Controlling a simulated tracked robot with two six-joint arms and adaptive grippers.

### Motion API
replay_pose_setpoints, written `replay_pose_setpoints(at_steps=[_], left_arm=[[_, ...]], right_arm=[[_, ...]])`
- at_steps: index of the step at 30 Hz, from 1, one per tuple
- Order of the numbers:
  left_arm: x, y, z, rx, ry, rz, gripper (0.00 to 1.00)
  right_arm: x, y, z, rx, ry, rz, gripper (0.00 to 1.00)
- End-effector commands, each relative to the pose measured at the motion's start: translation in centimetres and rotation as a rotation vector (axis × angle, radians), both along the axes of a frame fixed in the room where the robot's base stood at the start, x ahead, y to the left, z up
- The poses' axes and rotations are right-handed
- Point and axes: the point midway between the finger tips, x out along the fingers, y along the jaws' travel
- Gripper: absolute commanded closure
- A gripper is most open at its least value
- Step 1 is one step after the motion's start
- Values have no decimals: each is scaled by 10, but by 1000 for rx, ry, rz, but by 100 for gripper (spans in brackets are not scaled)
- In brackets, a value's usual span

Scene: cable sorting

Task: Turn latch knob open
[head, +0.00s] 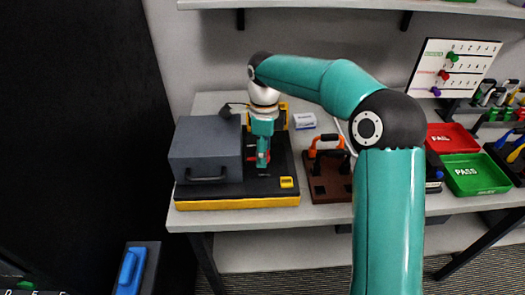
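A grey box (205,152) with a dark front handle sits on the left of a black-and-yellow base (238,204) on the table. My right arm reaches over from the right, and my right gripper (263,160) points down over the base, just right of the grey box. A small red part shows at its fingertips; I cannot tell whether it is the latch knob or whether it is gripped. The gripper hides what lies behind and under it. No latch knob can be made out for certain. My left gripper is not in view.
A brown board (318,190) with orange-and-black handles stands to the right of the base. A small white box (304,121) lies behind it. Red FAIL (449,138) and green PASS (474,174) trays stand at the right. A shelf (340,5) runs above.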

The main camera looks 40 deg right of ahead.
Motion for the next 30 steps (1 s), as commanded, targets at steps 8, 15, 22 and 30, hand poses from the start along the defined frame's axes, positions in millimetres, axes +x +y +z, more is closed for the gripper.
replay_pose_setpoints(at_steps=[8,15,22,30], left_arm=[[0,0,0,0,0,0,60],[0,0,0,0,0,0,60],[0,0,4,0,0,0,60],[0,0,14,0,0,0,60]], right_arm=[[0,-1,0,-1,-1,-1,84],[0,1,1,0,-3,3,99],[1,-1,2,0,-4,52,99],[2,-2,3,-2,-6,213,99]])
